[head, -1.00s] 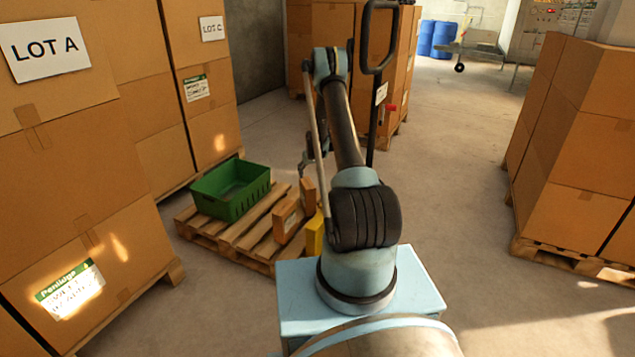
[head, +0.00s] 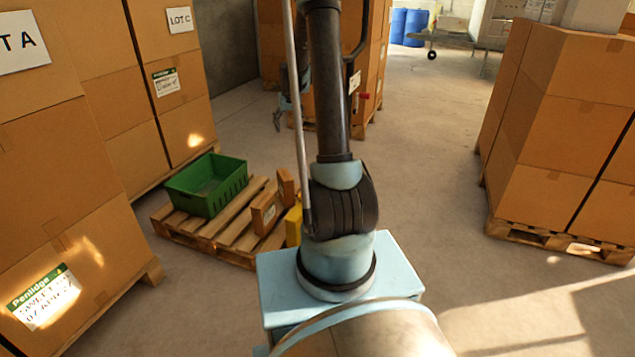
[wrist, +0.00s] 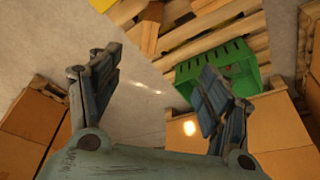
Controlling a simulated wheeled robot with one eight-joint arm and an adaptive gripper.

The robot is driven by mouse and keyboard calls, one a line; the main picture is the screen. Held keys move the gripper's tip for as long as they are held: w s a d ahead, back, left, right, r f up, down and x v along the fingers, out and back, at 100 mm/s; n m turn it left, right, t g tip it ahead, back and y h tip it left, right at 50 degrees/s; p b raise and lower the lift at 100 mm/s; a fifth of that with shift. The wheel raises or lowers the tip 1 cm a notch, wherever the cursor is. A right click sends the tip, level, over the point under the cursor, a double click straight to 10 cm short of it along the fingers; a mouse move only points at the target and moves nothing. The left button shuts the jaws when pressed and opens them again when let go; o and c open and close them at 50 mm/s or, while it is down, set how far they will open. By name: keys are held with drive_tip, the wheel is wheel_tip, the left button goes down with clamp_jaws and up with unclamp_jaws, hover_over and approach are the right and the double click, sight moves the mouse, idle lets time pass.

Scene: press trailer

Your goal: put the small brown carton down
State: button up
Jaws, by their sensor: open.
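Two small brown cartons stand on the low wooden pallet (head: 236,233): one nearer the front (head: 264,214) and one behind it (head: 286,186). I cannot tell which one the task names. My gripper (head: 278,119) is in the air beyond and above the pallet, apart from both cartons. In the wrist view its two fingers (wrist: 157,80) are spread wide with nothing between them. A brown carton (wrist: 152,14) shows at the top of the wrist view, clear of the fingers.
A green crate (head: 207,198) sits on the pallet's left part. A yellow item (head: 293,224) stands beside the front carton, partly hidden by my arm. Tall carton stacks stand left (head: 60,180) and right (head: 560,120). The floor (head: 425,150) between is clear.

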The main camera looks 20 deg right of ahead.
drive_tip(key=s+r, duration=0.4)
drive_tip(key=s, duration=0.5)
drive_tip(key=s+r, duration=0.4)
drive_tip(key=s, duration=0.5)
drive_tip(key=s+r, duration=0.4)
drive_tip(key=s, duration=0.5)
drive_tip(key=s+f, duration=0.4)
drive_tip(key=s, duration=0.8)
drive_tip(key=s+f+m+g, duration=0.1)
drive_tip(key=s+f, duration=0.3)
drive_tip(key=s, duration=0.8)
drive_tip(key=shift+s+g+h, duration=0.3)
drive_tip(key=shift+s, duration=0.1)
